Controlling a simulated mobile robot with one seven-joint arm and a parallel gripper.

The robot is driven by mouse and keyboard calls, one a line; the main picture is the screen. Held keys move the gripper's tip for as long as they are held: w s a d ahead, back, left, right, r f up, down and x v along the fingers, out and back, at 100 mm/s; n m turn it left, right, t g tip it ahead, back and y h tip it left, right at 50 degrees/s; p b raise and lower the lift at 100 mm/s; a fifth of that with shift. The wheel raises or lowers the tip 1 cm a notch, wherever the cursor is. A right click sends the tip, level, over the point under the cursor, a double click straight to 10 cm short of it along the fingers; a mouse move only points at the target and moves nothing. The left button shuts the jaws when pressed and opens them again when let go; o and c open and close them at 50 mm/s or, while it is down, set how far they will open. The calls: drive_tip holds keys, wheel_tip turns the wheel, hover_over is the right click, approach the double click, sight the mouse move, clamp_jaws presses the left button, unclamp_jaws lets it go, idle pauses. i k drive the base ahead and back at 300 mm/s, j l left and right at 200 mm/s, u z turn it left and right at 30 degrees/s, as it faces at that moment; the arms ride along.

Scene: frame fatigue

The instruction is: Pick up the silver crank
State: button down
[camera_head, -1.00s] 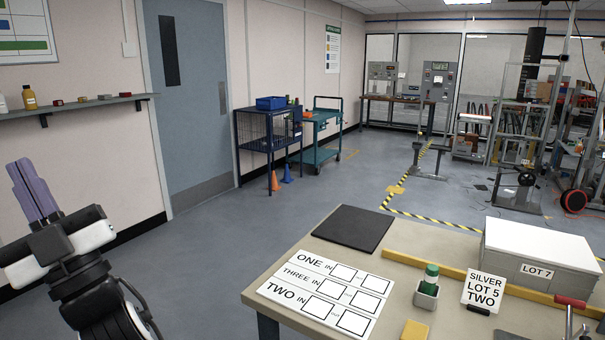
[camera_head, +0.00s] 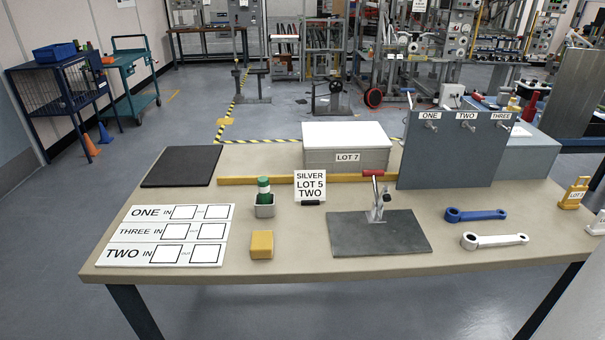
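The silver crank (camera_head: 494,241) lies flat near the right front of the table (camera_head: 300,267). It is a pale bar with a dark round hole at its left end and a smaller hole at its right end. A blue crank (camera_head: 475,215) of like shape lies just behind it, apart from it. My gripper is not in the current head view, so its state does not show.
A toggle clamp (camera_head: 376,198) on a dark plate (camera_head: 350,236) stands left of the cranks. A grey panel (camera_head: 455,165) with three labelled pegs stands behind them. A sign (camera_head: 310,186) reads "SILVER LOT 5 TWO".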

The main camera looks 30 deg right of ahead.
sight(470, 241)
drive_tip(key=z, duration=2.05)
